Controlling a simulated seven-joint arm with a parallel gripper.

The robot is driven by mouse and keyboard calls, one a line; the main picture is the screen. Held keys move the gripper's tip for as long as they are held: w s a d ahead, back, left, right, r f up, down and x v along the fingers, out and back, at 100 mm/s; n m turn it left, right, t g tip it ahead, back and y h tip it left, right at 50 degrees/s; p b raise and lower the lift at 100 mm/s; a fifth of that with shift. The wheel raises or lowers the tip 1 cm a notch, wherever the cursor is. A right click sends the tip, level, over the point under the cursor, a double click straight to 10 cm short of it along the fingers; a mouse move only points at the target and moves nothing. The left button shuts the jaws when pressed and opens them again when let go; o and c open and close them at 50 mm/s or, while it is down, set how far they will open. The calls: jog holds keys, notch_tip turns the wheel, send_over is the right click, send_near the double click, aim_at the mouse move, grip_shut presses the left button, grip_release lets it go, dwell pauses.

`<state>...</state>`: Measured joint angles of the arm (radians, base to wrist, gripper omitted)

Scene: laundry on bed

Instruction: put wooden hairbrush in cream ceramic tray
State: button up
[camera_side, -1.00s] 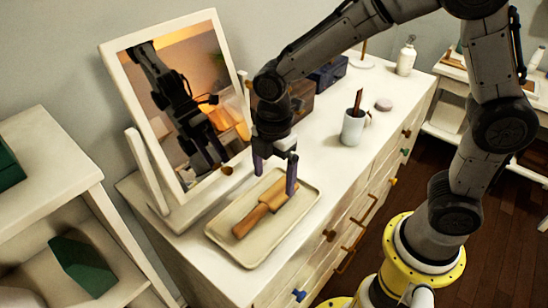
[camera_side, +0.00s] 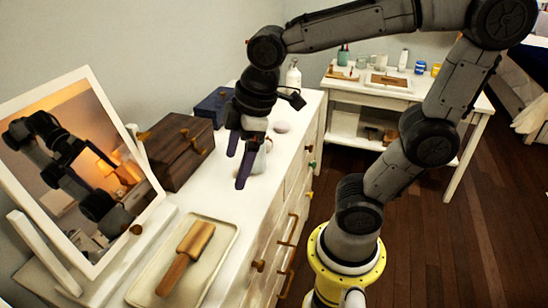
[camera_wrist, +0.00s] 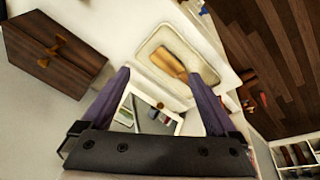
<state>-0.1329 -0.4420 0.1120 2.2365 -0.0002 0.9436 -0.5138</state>
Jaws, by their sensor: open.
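The wooden hairbrush (camera_side: 187,258) lies inside the cream ceramic tray (camera_side: 226,240) on the white dresser top, its broad head toward the back and its handle toward the front left. In the wrist view the brush (camera_wrist: 170,50) also rests within the rim of the tray (camera_wrist: 209,73). My gripper (camera_side: 239,168) is open and empty, raised above the dresser beyond the tray's far end and apart from the brush. Its two purple fingers show spread in the wrist view (camera_wrist: 164,92), with nothing between them touching them.
A mirror in a white frame (camera_side: 132,255) stands left of the tray. A dark wooden box (camera_side: 175,155) and a blue box (camera_side: 214,106) stand behind. A white cup (camera_side: 262,158) is partly hidden behind my gripper. A white bottle (camera_side: 293,75) stands farther back.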

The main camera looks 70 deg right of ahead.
jog(key=s+d+m+t, duration=0.2)
jog(key=s+d+m, duration=0.1)
jog(key=s+m, duration=0.4)
dwell(1.1)
